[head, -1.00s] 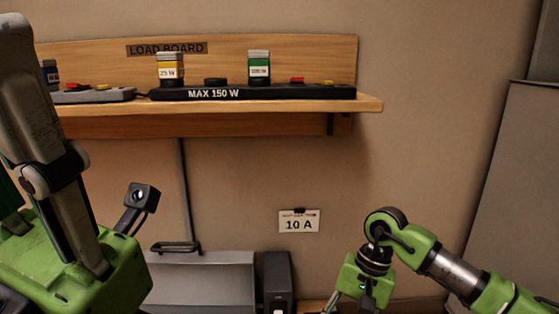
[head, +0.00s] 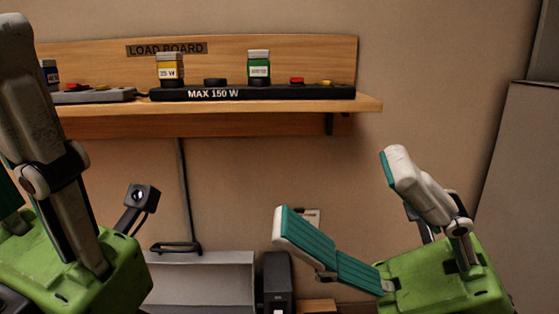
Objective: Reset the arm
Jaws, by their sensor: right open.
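My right gripper (head: 338,195) is raised at the lower right, in front of the wall and below the shelf. Its two pale fingers with teal inner pads are spread wide, with nothing between them. My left gripper (head: 38,100) stands large and close at the left edge. One long pale finger rises from its green body. The other finger is mostly cut off by the frame, so its opening cannot be told.
A wooden shelf (head: 230,120) marked LOAD BOARD holds a black MAX 150 W strip (head: 300,93), a yellow-labelled block (head: 170,66) and a green block (head: 259,66). A grey case (head: 205,280) and a dark box (head: 277,283) stand below. The wall (head: 440,80) right of the shelf is bare.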

